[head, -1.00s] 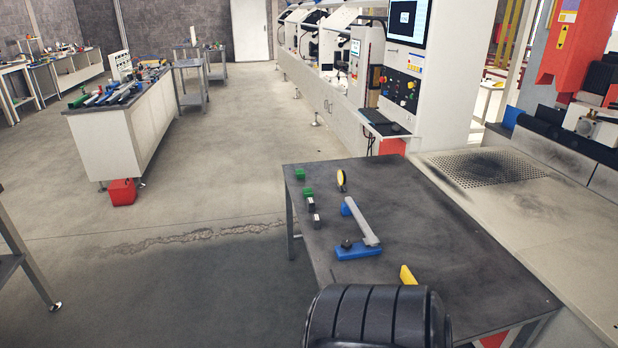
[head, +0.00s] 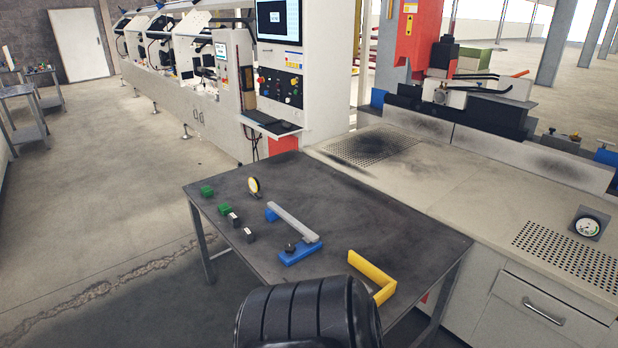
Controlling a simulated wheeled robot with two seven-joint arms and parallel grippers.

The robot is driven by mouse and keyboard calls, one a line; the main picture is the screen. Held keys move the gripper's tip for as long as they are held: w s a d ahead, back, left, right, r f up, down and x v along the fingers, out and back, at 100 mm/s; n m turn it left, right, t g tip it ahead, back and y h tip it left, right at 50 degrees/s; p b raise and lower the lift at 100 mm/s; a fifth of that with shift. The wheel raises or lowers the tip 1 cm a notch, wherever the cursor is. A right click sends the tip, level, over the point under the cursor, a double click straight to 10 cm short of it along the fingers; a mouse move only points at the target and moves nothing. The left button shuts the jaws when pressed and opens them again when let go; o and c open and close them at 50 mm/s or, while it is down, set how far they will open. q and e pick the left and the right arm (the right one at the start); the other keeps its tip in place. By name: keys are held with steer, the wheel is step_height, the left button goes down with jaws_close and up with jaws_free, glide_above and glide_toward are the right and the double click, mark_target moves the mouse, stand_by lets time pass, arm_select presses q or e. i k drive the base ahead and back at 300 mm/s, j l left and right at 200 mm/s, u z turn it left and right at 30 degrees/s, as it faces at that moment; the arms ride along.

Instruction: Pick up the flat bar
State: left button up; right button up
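A grey flat bar (head: 293,222) lies on the dark table (head: 400,220) in the head view. A black ribbed part, probably mine, covers the bottom middle of the view and hides the table's near edge. Neither of my grippers is in view.
A yellow angled piece (head: 371,272) lies right of the bar. A light workbench (head: 430,170) adjoins the table's right side. The table's far right area is clear.

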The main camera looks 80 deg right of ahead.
mark_target(312, 237)
steer(key=i+l+z, duration=0.1)
steer(key=z, duration=0.35)
steer(key=i+z, duration=0.3)
steer(key=z, duration=0.15)
steer(key=i+j+z, duration=0.1)
steer(key=z, duration=0.35)
steer(key=i+j+z, duration=0.15)
steer(key=z, duration=0.35)
steer(key=i, duration=0.1)
